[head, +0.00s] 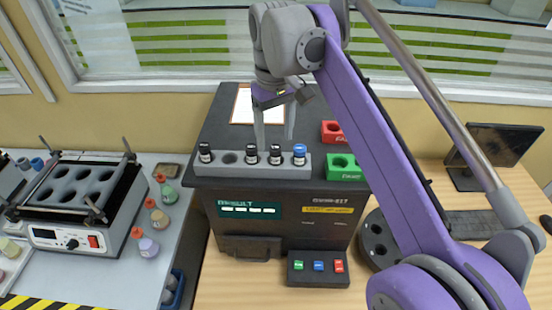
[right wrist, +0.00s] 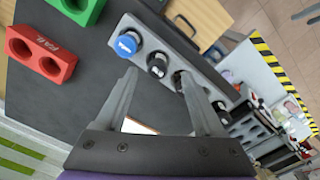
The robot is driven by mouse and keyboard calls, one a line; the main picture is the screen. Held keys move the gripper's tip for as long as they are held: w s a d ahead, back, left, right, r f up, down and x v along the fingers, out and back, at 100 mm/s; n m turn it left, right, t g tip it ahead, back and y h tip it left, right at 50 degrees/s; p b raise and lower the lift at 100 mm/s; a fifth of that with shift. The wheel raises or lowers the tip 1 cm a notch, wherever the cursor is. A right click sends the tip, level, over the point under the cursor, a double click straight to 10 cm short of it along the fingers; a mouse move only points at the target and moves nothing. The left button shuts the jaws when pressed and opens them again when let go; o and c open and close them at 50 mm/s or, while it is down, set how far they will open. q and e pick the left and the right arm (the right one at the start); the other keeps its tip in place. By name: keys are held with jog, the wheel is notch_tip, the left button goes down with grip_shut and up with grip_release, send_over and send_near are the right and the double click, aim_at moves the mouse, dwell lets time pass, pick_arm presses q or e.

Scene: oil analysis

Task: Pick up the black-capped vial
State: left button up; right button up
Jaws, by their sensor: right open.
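A grey rack (head: 317,161) on the dark machine holds a row of vials. Black-capped vials stand upright at its left end (head: 205,153) and in its middle (head: 251,154) (head: 275,155); a blue-capped vial (head: 299,154) is at the right. One hole, second from left, is empty. My right gripper (head: 275,142) is open and empty, fingers pointing down near the rack. In the right wrist view, the black-capped vial (right wrist: 157,65) beside the blue-capped one (right wrist: 127,43) appears just beyond and between the fingertips (right wrist: 158,74). Another black cap is partly hidden by a finger. My left gripper is not visible.
A red block (head: 332,131) and a green block (head: 345,168) with holes sit right of the rack. A clipboard (head: 242,106) lies behind it. A button box (head: 318,268) stands in front of the machine. A monitor (head: 500,150) is at the right, and a multi-hole device (head: 75,195) at the left.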

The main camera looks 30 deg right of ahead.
aim_at(275, 148)
jog(key=f, duration=0.4)
jog(key=shift+w+d, duration=0.15)
jog(key=shift+w, duration=0.1)
jog(key=shift+s+f, duration=0.15)
jog(key=shift+f, duration=0.3)
grip_shut()
